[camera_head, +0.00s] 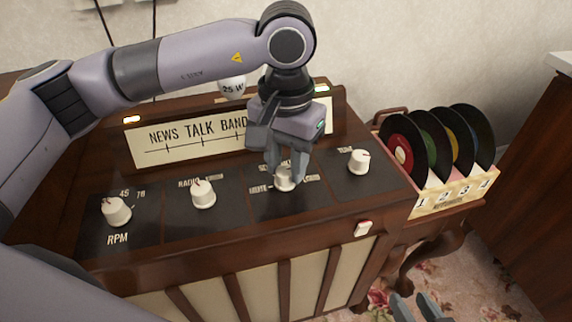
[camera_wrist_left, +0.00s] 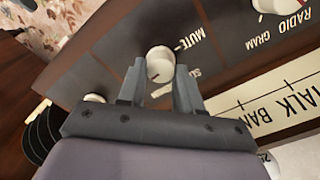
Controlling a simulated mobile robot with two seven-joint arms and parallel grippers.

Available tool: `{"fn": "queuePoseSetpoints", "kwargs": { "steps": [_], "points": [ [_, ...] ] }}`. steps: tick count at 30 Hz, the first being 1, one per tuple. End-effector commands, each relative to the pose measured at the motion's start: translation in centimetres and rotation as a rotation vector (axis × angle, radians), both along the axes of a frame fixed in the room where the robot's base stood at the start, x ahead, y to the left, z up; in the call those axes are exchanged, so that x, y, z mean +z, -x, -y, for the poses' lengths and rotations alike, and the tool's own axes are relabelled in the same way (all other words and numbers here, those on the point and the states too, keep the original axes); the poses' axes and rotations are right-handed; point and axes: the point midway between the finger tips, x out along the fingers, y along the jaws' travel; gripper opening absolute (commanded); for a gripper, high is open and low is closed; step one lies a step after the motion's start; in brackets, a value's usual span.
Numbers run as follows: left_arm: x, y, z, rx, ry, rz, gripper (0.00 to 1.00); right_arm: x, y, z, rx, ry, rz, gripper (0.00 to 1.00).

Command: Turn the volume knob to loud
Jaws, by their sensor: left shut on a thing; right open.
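The volume knob (camera_head: 286,180) is a cream-white knob on the dark top panel of the wooden radio (camera_head: 262,238), third from the left. Its printed labels are partly covered by my gripper; "MUTE" reads beside it in the left wrist view. My left gripper (camera_head: 286,176) points down with its fingers shut around this knob. The left wrist view shows the knob (camera_wrist_left: 160,62) between the two fingertips (camera_wrist_left: 160,75). The knob's pointer direction is hard to tell. My right gripper (camera_head: 422,308) is open and empty, low in front of the radio, at the bottom edge of the view.
Other knobs sit on the panel: RPM (camera_head: 116,211), radio/gram (camera_head: 203,194) and one at right (camera_head: 358,161). A small switch (camera_head: 363,228) is on the front edge. A lit dial (camera_head: 187,137) stands behind. A record rack (camera_head: 455,198) stands right of the radio.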

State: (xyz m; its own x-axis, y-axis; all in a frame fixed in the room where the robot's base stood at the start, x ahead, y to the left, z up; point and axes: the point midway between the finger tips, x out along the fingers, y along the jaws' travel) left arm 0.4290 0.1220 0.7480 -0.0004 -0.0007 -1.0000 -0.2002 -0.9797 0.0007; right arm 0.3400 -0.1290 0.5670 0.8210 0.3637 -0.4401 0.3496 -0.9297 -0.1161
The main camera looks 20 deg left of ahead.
Motion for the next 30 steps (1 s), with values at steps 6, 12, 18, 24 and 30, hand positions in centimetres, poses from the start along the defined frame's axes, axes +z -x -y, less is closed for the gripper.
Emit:
{"fn": "queuePoseSetpoints", "kwargs": {
  "steps": [6, 12, 18, 24, 30],
  "points": [
    [0.06, 0.09, 0.09, -0.086, 0.002, -0.001, 0.04, -0.28, -0.03, -0.57, 0.005, -0.030, -0.005, 0.43],
    [0.12, 0.10, 0.08, -0.116, 0.001, -0.002, 0.04, -0.19, -0.16, -0.76, 0.003, -0.044, -0.004, 0.43],
    [0.14, 0.09, 0.06, -0.121, 0.001, -0.002, 0.04, -0.06, -0.27, -0.78, 0.001, -0.046, -0.002, 0.43],
    [0.14, 0.10, 0.05, -0.120, 0.000, -0.002, 0.04, -0.04, -0.29, -0.73, 0.001, -0.045, -0.002, 0.43],
    [0.09, 0.06, 0.05, -0.119, 0.000, -0.001, 0.60, -0.04, -0.32, -0.65, -0.001, -0.043, 0.000, 0.43]
  ]
}}
